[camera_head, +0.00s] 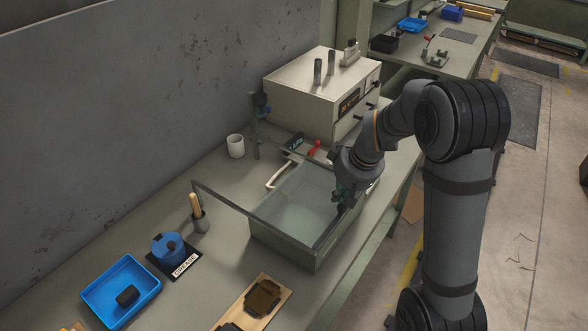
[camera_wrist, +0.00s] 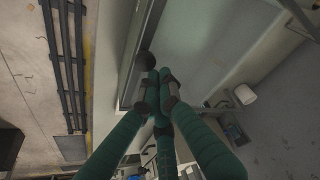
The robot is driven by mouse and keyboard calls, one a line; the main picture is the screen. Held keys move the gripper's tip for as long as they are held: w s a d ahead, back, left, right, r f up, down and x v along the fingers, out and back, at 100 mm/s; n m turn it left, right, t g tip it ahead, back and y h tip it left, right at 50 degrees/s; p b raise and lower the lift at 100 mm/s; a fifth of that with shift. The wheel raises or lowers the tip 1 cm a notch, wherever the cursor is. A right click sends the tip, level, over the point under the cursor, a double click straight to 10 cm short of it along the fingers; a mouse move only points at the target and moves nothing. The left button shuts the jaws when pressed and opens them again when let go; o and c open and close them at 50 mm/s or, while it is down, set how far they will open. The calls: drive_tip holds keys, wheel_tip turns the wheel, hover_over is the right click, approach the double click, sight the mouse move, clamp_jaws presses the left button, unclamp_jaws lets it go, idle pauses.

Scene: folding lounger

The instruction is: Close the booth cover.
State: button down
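The booth is a grey-green box (camera_head: 285,247) on the bench. Its cover has a thin dark frame (camera_head: 250,216) around a clear panel. The frame reaches out to the left past the box, so the cover does not sit flat on it; its exact angle is hard to tell. My gripper (camera_head: 343,199) is at the right side of the cover, partly hidden by my arm. In the wrist view my green fingers (camera_wrist: 159,82) are drawn together, with their tips beside a dark round knob (camera_wrist: 145,61) near a long edge. I see nothing clearly held between them.
A beige instrument box (camera_head: 315,85) stands behind the booth. A white mug (camera_head: 235,146), a cup with a wooden handle (camera_head: 200,222), a blue grease pot (camera_head: 168,249), a blue tray (camera_head: 112,297) and a wooden board (camera_head: 270,282) lie left and in front. A wall bounds the bench's back.

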drive_tip(key=shift+a, duration=0.1)
drive_tip(key=shift+w+a+r, duration=0.1)
drive_tip(key=w, duration=0.1)
drive_tip(key=w+a+r+p, duration=0.1)
drive_tip(key=w, duration=0.1)
drive_tip(key=shift+w+a+r, duration=0.15)
drive_tip(key=shift+a+r, duration=0.05)
drive_tip(key=shift+a, duration=0.1)
drive_tip(key=v, duration=0.9)
drive_tip(key=shift+s, duration=0.3)
